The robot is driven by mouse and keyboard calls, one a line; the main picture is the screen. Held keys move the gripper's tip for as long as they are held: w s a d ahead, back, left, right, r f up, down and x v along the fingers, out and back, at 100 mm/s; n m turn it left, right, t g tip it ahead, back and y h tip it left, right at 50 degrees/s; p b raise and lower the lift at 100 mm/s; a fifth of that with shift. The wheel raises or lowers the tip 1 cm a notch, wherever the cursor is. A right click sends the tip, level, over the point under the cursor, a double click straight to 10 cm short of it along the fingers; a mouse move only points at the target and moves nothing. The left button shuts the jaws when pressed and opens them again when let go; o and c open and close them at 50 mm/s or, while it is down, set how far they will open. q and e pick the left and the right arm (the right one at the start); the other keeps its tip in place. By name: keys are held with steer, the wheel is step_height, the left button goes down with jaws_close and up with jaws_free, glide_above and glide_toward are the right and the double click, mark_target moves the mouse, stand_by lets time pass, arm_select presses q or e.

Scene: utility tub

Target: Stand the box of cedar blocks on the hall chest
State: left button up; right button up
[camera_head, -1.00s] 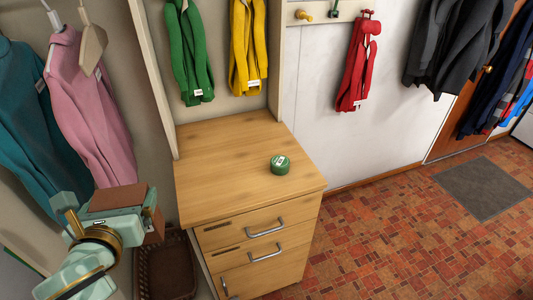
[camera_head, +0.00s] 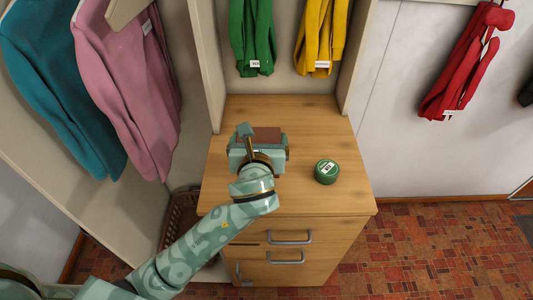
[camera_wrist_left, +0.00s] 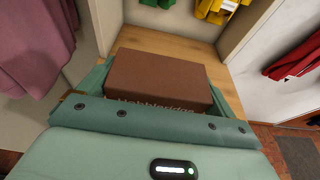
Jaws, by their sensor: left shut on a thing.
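The box of cedar blocks (camera_wrist_left: 160,80) is a plain brown box with partly hidden lettering on its near side. My left gripper (camera_head: 260,140) is shut on it, and the box (camera_head: 266,133) shows just past the gripper in the head view. Both are over the left-middle part of the hall chest (camera_head: 300,194), a light wooden chest with drawers. The wrist view shows the box between the fingers (camera_wrist_left: 150,95) with the chest top (camera_wrist_left: 180,44) behind it. I cannot tell whether the box touches the top. My right gripper is not in view.
A round green tin (camera_head: 327,172) stands on the chest top to the right of the box. Upright panels flank the back of the chest. Green (camera_head: 252,35) and yellow (camera_head: 320,35) garments hang behind it. A brown basket (camera_head: 180,222) is at the chest's left.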

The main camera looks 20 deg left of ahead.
arm_select(q)
steer(key=shift+w+f+b, duration=0.35)
steer(key=shift+w+f, duration=0.55)
steer(key=shift+f, duration=0.3)
steer(key=shift+w+f, duration=0.35)
steer(key=shift+f, duration=0.1)
step_height(320, 180, down, 4)
steer(key=shift+w+r+b, duration=0.15)
steer(key=shift+r+b, duration=0.1)
steer(key=shift+b, duration=0.85)
steer(key=shift+r, duration=0.15)
steer(key=o, duration=0.9)
steer(key=shift+c, duration=0.2)
steer(key=p+v, duration=0.3)
steer(key=v, duration=0.9)
steer(key=shift+r, duration=0.1)
